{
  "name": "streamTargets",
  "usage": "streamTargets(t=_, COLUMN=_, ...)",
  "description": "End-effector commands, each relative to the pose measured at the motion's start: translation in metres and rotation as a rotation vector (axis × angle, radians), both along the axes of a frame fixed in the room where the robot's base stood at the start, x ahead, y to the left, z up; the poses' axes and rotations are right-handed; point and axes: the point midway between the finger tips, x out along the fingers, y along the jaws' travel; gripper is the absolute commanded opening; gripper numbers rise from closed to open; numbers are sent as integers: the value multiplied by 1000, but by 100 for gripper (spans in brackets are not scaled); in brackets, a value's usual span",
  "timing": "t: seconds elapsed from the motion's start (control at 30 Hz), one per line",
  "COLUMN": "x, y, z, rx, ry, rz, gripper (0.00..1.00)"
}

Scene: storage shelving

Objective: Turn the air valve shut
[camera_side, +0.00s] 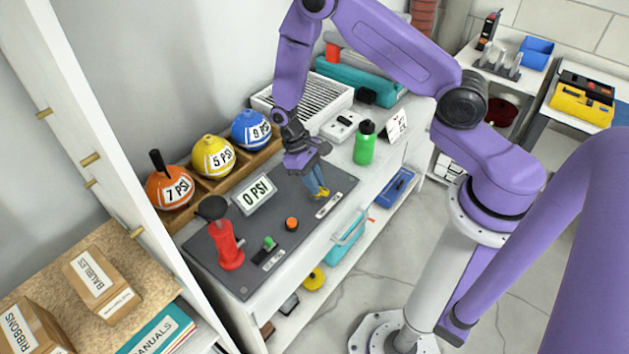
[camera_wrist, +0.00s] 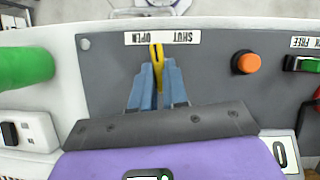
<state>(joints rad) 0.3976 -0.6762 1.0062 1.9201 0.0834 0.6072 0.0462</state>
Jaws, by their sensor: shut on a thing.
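The yellow valve handle (camera_wrist: 157,56) stands on the grey panel (camera_wrist: 108,78) in front of the OPEN/SHUT label (camera_wrist: 163,37). In the wrist view the label is upside down, and the handle's tip lies near the middle, between the two words. My gripper (camera_wrist: 158,78) has its blue fingers shut on the handle, one on each side; the fingers hide its lower part. In the side view my gripper (camera_side: 318,187) reaches down to the panel, with the yellow handle (camera_side: 322,193) at its fingertips. A sign reading 0 PSI (camera_side: 253,195) stands on the panel to the left.
An orange button (camera_side: 291,223), a green switch (camera_side: 269,243) and a red pump-like device (camera_side: 228,246) share the panel. A green bottle (camera_side: 364,146) stands beyond its right end. Orange, yellow and blue balls marked in PSI sit in a wooden rack (camera_side: 207,187) behind.

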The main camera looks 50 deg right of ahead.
Motion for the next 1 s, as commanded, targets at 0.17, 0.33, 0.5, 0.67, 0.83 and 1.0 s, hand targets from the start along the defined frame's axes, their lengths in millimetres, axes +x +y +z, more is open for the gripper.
streamTargets(t=0.17, x=0, y=-1, z=0, rx=0, ry=0, rz=-108, gripper=0)
streamTargets(t=0.33, x=0, y=-2, z=1, rx=0, ry=0, rz=-256, gripper=0)
streamTargets(t=0.5, x=0, y=-3, z=1, rx=0, ry=0, rz=-419, gripper=0)
streamTargets(t=0.67, x=0, y=-4, z=1, rx=0, ry=-1, rz=-567, gripper=0)
streamTargets(t=0.83, x=0, y=-4, z=1, rx=1, ry=-2, rz=-707, gripper=0)
streamTargets(t=1.0, x=-1, y=-5, z=1, rx=0, ry=-1, rz=-820, gripper=0)
